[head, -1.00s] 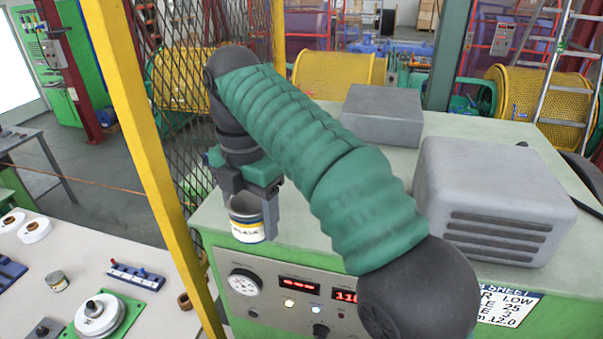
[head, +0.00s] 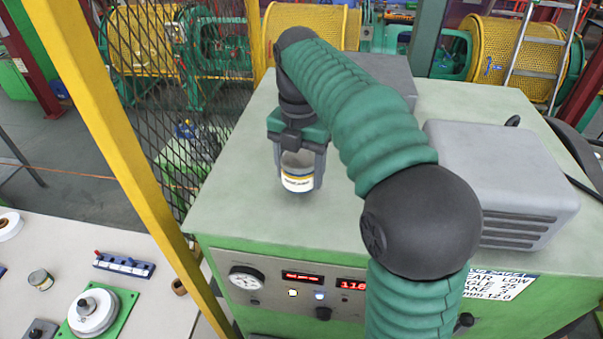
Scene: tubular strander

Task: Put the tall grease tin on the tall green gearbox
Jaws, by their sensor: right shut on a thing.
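The grease tin (head: 297,180), pale with a yellow band and a white label, is upright between the fingers of my right gripper (head: 299,175). The gripper points down and is shut on the tin. The tin is over the pale green top of the tall green gearbox (head: 235,200), left of the grey boxes. I cannot tell whether its base touches the top. My left gripper is not in view.
A grey ribbed box (head: 505,170) stands on the gearbox top at right, and a lower grey box (head: 385,75) stands behind my arm. A yellow post (head: 110,130) and mesh guard (head: 170,100) stand at left. A bench (head: 140,225) with a small tin (head: 41,280) is at lower left.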

